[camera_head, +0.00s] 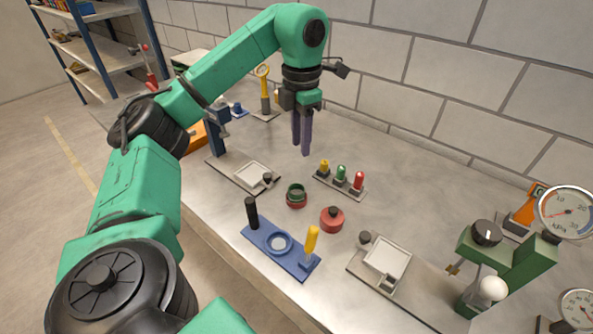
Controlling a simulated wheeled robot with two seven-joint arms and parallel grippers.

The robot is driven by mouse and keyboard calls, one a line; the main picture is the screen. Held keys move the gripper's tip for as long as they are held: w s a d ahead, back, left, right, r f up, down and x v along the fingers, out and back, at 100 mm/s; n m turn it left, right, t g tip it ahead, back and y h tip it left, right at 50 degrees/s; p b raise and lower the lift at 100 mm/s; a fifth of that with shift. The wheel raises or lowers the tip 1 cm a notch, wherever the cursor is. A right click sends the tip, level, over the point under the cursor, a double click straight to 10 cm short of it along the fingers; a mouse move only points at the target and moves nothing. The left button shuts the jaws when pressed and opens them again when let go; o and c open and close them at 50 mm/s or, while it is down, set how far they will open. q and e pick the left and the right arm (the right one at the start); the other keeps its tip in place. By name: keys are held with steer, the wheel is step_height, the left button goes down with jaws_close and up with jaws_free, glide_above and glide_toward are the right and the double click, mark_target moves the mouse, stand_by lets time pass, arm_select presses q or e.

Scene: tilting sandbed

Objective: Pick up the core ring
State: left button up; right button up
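A small dark green and red ring-shaped part (296,195) lies on the grey bench near the middle; it looks like the core ring, though I cannot be sure. My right gripper is not in view.
A blue fixture (266,248) with a black post and yellow handle stands nearer. A rack of yellow, green and red knobs (340,181) is behind right. Plates with square trays (250,177) flank the middle. A green device with a gauge (515,262) stands right.

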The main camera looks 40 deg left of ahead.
arm_select(q)
steer(key=b, duration=0.3)
glide_above(300, 192)
steer(key=s+d, duration=0.2)
steer(key=s, duration=0.1)
step_height(300, 192, down, 5)
step_height(300, 192, down, 14)
steer(key=shift+d+r+b, duration=0.15)
steer(key=shift+r+b, duration=0.05)
steer(key=shift+b, duration=0.6)
steer(key=shift+w, duration=0.1)
jaws_close()
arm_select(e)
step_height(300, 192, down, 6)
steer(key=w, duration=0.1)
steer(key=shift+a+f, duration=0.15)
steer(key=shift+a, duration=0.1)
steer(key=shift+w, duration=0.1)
